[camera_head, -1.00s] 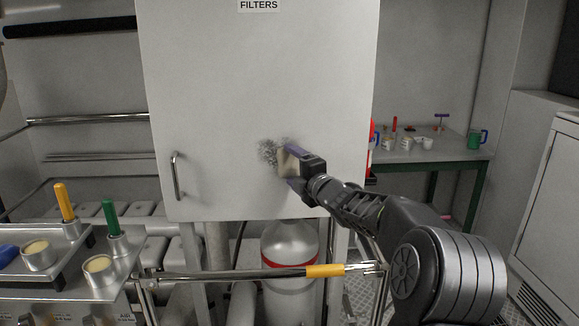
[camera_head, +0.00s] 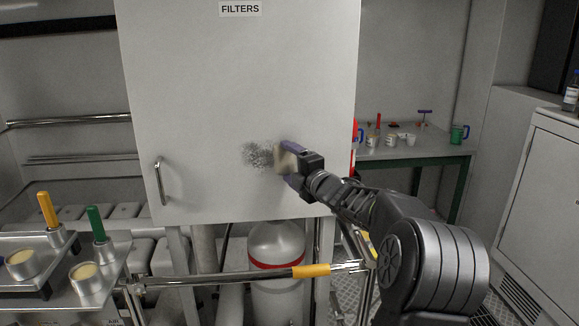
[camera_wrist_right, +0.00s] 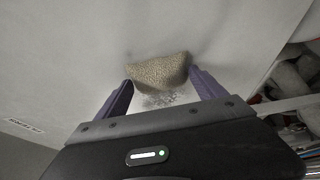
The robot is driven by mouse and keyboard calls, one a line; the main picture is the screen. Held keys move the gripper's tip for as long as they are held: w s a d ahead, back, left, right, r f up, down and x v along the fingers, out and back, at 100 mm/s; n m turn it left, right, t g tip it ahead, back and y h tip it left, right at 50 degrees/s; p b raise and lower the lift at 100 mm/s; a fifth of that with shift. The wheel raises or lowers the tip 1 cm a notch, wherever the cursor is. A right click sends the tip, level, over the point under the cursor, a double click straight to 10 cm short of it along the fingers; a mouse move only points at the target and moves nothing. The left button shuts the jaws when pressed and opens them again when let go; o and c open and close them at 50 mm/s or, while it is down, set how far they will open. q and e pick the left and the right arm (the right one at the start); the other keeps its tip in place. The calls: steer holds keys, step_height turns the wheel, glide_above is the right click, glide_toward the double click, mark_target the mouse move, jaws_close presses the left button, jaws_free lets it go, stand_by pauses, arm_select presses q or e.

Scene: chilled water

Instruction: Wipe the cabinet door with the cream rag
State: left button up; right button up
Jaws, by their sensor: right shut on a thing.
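The white cabinet door (camera_head: 240,90) marked FILTERS fills the middle of the head view, with a metal handle (camera_head: 160,182) at its lower left. A dark speckled smudge (camera_head: 259,154) is on its lower right part. My right gripper (camera_head: 287,160) is at the smudge's right edge, shut on the cream rag (camera_head: 283,163). In the right wrist view the rag (camera_wrist_right: 160,72) bulges out between the purple fingers, against or very close to the door, with part of the smudge (camera_wrist_right: 158,99) beside it. I cannot tell whether it touches. My left gripper is not in view.
A rail (camera_head: 240,275) with a yellow sleeve crosses below the door, in front of a grey cylinder (camera_head: 277,250) with a red band. A tray (camera_head: 60,285) with tins and coloured handles is at the lower left. A table (camera_head: 420,152) with cups stands at the right.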

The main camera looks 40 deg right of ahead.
mark_target(252, 160)
steer(key=shift+a, duration=0.1)
steer(key=shift+w+a+f+b, duration=0.15)
steer(key=shift+w+a+b, duration=0.7)
steer(key=shift+a+b, duration=0.3)
steer(key=shift+w+a+b, duration=0.35)
steer(key=shift+b, duration=0.05)
steer(key=shift+r, duration=0.25)
steer(key=shift+w, duration=0.1)
steer(key=shift+a, duration=0.15)
steer(key=w+a+b, duration=0.1)
steer(key=a+b, duration=0.1)
steer(key=shift+w+a+f+b, duration=0.1)
steer(key=shift+w+f+b, duration=0.15)
steer(key=shift+w+b, duration=0.1)
steer(key=shift+w+a+r+b, duration=0.2)
steer(key=shift+w+a+b, duration=0.15)
steer(key=shift+a, duration=0.1)
